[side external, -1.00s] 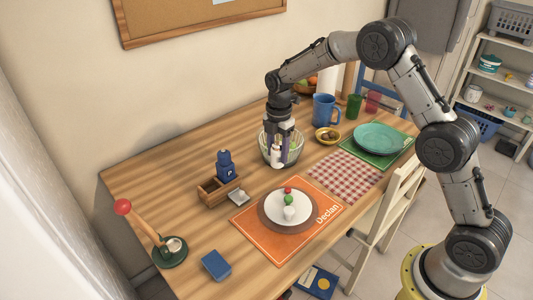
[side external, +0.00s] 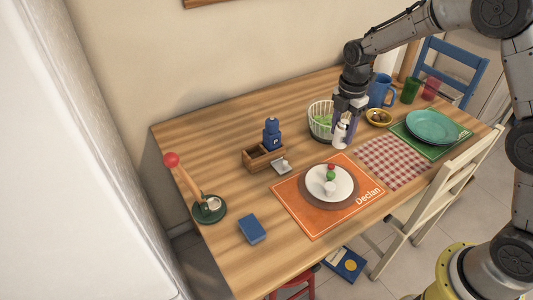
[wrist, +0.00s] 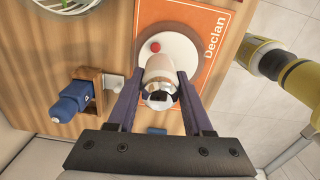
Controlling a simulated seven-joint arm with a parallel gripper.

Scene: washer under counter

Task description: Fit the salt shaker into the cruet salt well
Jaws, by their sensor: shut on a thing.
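My gripper (side external: 344,130) is shut on the white salt shaker (side external: 340,136), which looks roughly upright, beside the basket-like bowl. In the wrist view the shaker (wrist: 159,78), with its shiny metal cap, sits between the two purple fingers (wrist: 158,95). I cannot tell its exact height above the table. The wooden cruet (side external: 257,162) stands to the left, apart from my gripper. A blue shaker (side external: 271,135) stands in its far end; the near-left part looks empty. The cruet (wrist: 90,76) and the blue shaker (wrist: 68,104) also show in the wrist view.
A white bowl of greens (side external: 321,122) stands close to my gripper. A plate (side external: 341,177) on an orange mat (side external: 309,222) lies in front. A small metal piece (side external: 282,167) lies beside the cruet. A blue box (side external: 252,229) and red-knobbed lever stand (side external: 207,212) are farther left.

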